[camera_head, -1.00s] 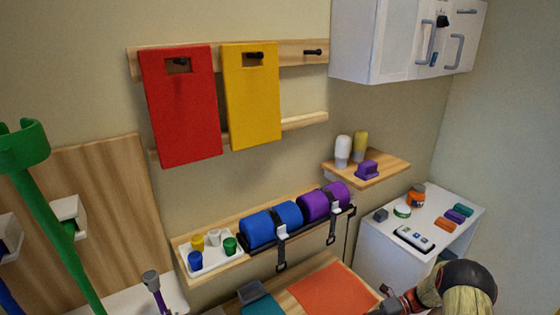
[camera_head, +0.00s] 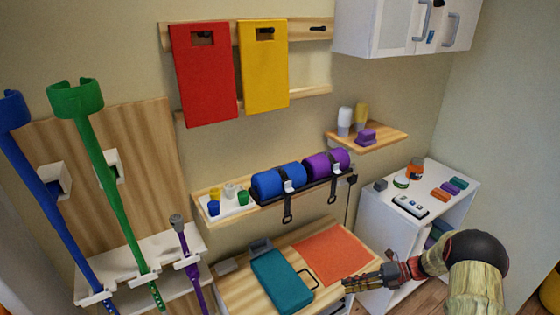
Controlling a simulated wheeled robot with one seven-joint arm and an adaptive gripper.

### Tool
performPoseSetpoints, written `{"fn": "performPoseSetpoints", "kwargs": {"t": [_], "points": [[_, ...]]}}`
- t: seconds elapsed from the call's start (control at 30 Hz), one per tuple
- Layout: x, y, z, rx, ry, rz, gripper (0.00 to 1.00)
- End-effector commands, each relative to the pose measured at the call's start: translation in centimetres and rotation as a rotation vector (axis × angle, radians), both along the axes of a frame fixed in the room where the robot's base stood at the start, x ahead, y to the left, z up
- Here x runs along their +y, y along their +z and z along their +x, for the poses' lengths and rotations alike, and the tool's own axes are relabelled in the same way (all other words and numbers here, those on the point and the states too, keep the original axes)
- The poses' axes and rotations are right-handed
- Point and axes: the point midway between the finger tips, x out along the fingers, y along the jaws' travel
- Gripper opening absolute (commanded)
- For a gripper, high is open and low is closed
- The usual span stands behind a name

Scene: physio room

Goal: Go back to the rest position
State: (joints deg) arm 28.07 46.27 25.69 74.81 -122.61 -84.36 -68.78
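My gripper (camera_head: 352,285) is at the lower right of the head view, at the end of my arm. It points left, over or in front of the right edge of the low wooden-topped cabinet. Its fingers look close together and dark, but they are too small to tell whether they are open or shut. I see no object clearly in it. A teal case (camera_head: 281,282) with a dark handle lies on the cabinet top, left of my gripper. An orange mat (camera_head: 331,253) lies behind my gripper on the same top.
A white side table (camera_head: 372,217) stands close behind my arm, with small items on top. A wall shelf (camera_head: 201,197) holds blue (camera_head: 277,181) and purple rolls (camera_head: 326,164). Green (camera_head: 112,195) and blue crutches (camera_head: 50,207) stand at the left.

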Motion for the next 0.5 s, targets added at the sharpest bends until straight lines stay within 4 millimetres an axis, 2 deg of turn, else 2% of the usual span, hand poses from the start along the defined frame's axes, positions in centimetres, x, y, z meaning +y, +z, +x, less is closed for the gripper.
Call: {"fn": "performPoseSetpoints", "kwargs": {"t": [0.17, 0.27, 0.37, 0.5], "points": [[0.6, 3.3, 4.1, -0.025, -0.141, -0.062, 0.25], [0.8, 6.0, 6.9, -0.038, -0.250, -0.094, 0.25], [0.8, 9.9, 10.2, -0.053, -0.402, -0.127, 0.25], [0.2, 17.1, 14.3, -0.054, -0.679, -0.143, 0.25]]}}
